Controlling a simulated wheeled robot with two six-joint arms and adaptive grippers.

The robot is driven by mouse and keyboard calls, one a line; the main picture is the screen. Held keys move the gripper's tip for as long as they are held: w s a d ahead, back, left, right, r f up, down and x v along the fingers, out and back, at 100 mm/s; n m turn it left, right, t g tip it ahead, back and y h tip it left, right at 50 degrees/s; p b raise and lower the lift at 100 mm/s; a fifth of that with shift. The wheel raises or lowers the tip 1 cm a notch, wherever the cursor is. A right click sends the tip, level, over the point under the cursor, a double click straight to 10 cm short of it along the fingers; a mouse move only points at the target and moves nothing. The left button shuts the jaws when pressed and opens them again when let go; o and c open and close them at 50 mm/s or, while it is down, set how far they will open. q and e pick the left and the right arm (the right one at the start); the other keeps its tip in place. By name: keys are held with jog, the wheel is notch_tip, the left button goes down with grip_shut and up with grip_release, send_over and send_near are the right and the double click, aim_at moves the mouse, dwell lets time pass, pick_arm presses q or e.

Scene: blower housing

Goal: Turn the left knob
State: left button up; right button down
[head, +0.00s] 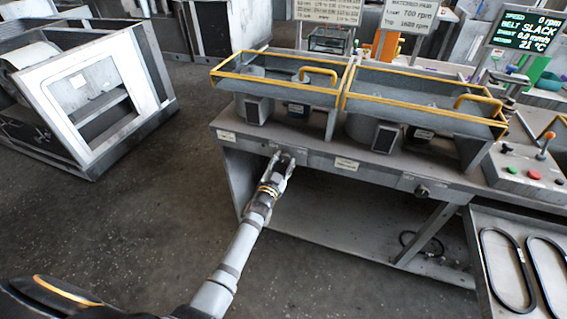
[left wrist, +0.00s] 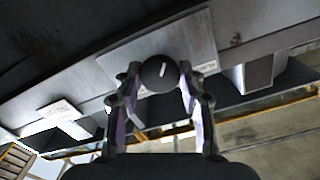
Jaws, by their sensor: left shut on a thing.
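The left knob is a round dark knob with a white pointer line; it shows in the left wrist view (left wrist: 159,73) on a grey plate. In the head view it is hidden behind my left gripper (head: 284,157), which is at the front face of the bench, below the left guarded bay. In the left wrist view the two fingers of my left gripper (left wrist: 158,88) are closed on the knob's two sides. The pointer line is close to upright there, leaning slightly right. A second dark knob (head: 421,191) is on the bench front farther right. My right gripper is not in view.
The bench (head: 385,174) carries two bays with yellow-edged guards (head: 290,87). A control box (head: 526,172) with buttons and an orange-tipped lever stands at the right. A tray (head: 483,297) with black belts is at lower right. The floor in front of the bench is clear.

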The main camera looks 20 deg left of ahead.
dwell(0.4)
pick_arm(q)
jog(key=o, duration=1.2)
jog(key=s, duration=1.2)
jog(key=shift+a, duration=0.2)
